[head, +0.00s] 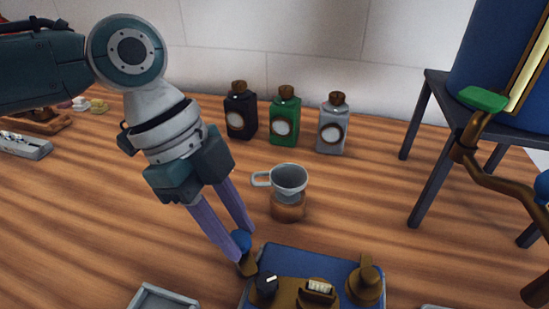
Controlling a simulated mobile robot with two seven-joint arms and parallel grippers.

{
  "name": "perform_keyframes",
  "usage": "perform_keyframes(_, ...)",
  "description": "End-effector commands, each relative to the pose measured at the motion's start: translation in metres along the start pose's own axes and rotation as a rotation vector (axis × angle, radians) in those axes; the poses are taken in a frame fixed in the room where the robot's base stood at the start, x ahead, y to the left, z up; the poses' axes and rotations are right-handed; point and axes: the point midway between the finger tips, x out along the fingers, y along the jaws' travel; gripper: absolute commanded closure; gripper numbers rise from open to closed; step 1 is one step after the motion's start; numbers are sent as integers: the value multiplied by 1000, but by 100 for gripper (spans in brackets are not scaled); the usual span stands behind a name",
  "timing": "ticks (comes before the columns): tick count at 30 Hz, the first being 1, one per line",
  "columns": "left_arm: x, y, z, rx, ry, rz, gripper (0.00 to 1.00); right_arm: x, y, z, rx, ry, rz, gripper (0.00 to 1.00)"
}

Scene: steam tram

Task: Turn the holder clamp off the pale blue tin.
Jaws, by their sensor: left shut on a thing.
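My left gripper (238,246) has long purple fingers and reaches down from the upper left. It is shut on a small dark blue knob (241,238). The knob sits on a brass lever (247,266) at the left edge of a blue box-like device (345,268) with brass fittings. The lever looks like the clamp's handle, but I cannot tell for sure. The device is cut off by the bottom edge. I cannot make out a pale blue tin on it. A pale grey-blue bottle (333,125) with a brown cap stands far back. My right gripper is not in view.
A pale cup (289,180) sits on a round wooden-looking stand (288,208) behind the device. A green bottle (285,118) and a black bottle (240,113) stand near the wall. A grey tray (165,297) is at the front left. A bent brass pipe (495,185) rises at the right.

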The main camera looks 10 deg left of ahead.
Motion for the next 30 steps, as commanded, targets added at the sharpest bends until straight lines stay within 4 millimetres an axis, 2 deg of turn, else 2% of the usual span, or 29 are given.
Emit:
perform_keyframes(1,5,-2,1,41,1,14,100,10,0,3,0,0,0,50)
perform_keyframes(15,4,-4,0,433,0,178,100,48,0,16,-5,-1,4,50)
perform_keyframes(30,1,-4,-1,650,-3,269,100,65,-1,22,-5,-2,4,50)
